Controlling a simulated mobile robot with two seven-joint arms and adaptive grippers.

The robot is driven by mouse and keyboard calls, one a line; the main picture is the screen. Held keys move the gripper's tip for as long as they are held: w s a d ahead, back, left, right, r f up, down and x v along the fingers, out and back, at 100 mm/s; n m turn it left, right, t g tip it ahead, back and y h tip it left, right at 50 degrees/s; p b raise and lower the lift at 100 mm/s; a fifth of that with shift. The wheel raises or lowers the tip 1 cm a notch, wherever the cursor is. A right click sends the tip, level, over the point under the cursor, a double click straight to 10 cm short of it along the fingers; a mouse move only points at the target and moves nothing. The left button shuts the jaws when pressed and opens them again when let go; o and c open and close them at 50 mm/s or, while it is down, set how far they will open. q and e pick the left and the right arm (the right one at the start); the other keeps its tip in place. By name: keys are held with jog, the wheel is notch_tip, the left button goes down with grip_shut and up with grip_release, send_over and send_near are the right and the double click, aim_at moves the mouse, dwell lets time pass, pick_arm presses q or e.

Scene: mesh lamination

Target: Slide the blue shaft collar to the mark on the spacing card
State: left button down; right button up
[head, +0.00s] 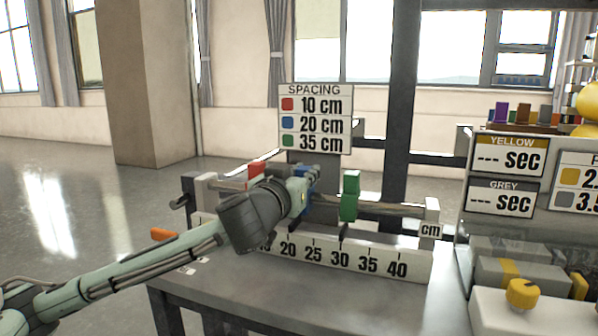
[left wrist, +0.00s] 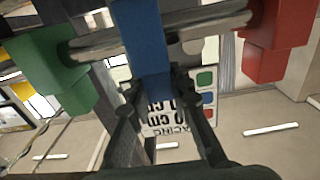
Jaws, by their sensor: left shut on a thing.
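The blue shaft collar (head: 302,177) is on the horizontal shaft behind my left gripper (head: 303,190), mostly hidden in the head view. In the left wrist view the blue collar (left wrist: 146,40) stands between the two fingers of my left gripper (left wrist: 155,83), which is shut on it. The spacing card (head: 316,118) stands behind the shaft and reads red 10 cm, blue 20 cm, green 35 cm. The ruler (head: 330,257) runs below the shaft. My wrist covers its low end, and the blue collar's exact reading is hidden. My right gripper is not in view.
The red collar (head: 256,170) is left of the blue one and the green collar (head: 349,196) is right of it, near 30, both on the same shaft. End posts hold the shaft. An orange-handled item (head: 163,234) lies at left. Timer panels (head: 509,155) stand at right.

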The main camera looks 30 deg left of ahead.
pick_arm(q)
jog(key=shift+a, duration=0.3)
jog(key=c, duration=1.4)
grip_release()
jog(key=shift+o, duration=0.2)
notch_tip(320, 180, up, 10)
jog(key=shift+s+f, duration=0.1)
